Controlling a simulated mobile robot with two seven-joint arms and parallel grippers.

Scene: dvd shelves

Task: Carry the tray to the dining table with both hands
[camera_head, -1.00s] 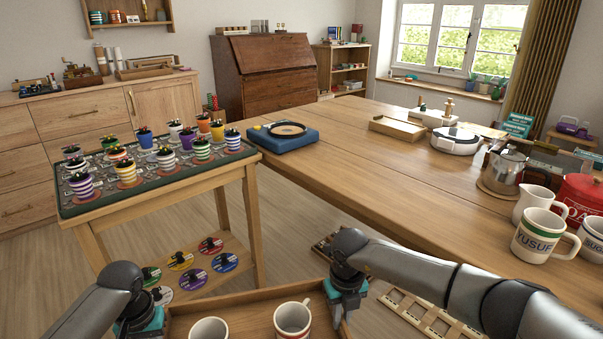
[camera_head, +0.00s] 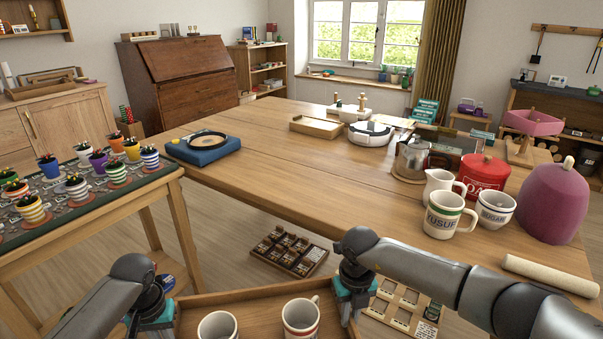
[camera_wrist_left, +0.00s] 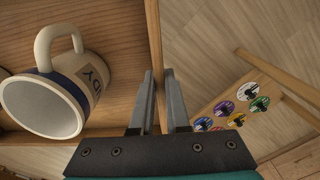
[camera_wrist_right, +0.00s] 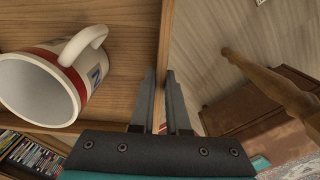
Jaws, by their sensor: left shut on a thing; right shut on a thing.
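The wooden tray (camera_head: 262,305) is at the bottom of the head view, in front of me, with two white mugs on it. The blue-banded mug (camera_wrist_left: 75,85) and the red-banded mug (camera_wrist_right: 60,75) show in the wrist views. My left gripper (camera_wrist_left: 160,90) is shut on the tray's left wall. My right gripper (camera_wrist_right: 163,90) is shut on its right wall. In the head view the right gripper (camera_head: 352,295) shows at the tray's right end. The dining table (camera_head: 300,165) is the large wooden table ahead; its near edge is beyond the tray.
A small table with potted plants (camera_head: 75,186) stands left. Floor racks (camera_head: 289,250) lie below.

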